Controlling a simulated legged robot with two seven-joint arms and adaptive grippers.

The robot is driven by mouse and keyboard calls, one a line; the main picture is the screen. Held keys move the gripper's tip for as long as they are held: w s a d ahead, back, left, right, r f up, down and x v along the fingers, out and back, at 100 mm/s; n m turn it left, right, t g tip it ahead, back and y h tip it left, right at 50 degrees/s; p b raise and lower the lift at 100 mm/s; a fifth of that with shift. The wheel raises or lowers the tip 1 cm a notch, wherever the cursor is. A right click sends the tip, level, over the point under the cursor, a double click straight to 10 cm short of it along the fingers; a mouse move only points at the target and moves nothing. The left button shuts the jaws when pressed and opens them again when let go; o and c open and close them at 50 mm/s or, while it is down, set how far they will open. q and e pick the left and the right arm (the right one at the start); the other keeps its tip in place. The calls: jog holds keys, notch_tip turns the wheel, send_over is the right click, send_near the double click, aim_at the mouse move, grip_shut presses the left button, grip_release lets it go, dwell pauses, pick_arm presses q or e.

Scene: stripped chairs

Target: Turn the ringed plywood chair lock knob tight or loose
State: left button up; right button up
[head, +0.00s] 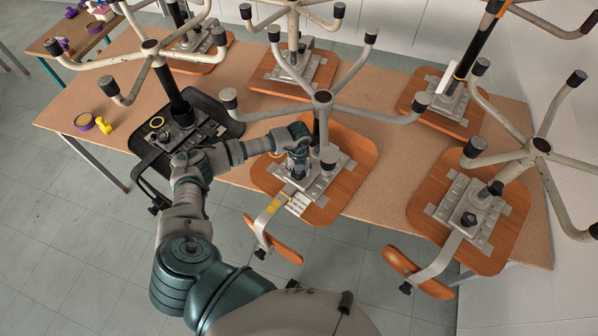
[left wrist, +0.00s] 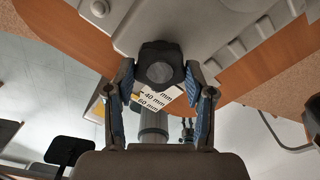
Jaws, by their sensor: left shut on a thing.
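The plywood chair (head: 340,190) lies upside down on the table at the front middle, its grey metal mechanism (head: 325,187) facing up. My left gripper (head: 298,165) reaches down over this mechanism in the head view. In the left wrist view, the lock knob (left wrist: 160,68), black with a round grey face, sits between the blue-padded fingers of my left gripper (left wrist: 160,85). The gripper is shut on the knob. In the head view the gripper hides the knob. My right gripper is not in view.
A white scale plate (head: 298,203) lies on the back-support bar. The starred leg base (head: 323,98) rises close behind my gripper. Other upturned chairs flank it, one black (head: 190,130) on the left.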

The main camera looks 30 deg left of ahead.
pick_arm(q)
jog(key=shift+w+r+m, duration=0.1)
jog(key=shift+m, duration=0.5)
jog(key=shift+a, duration=0.1)
jog(key=o, duration=1.1)
jog(key=shift+o, duration=0.3)
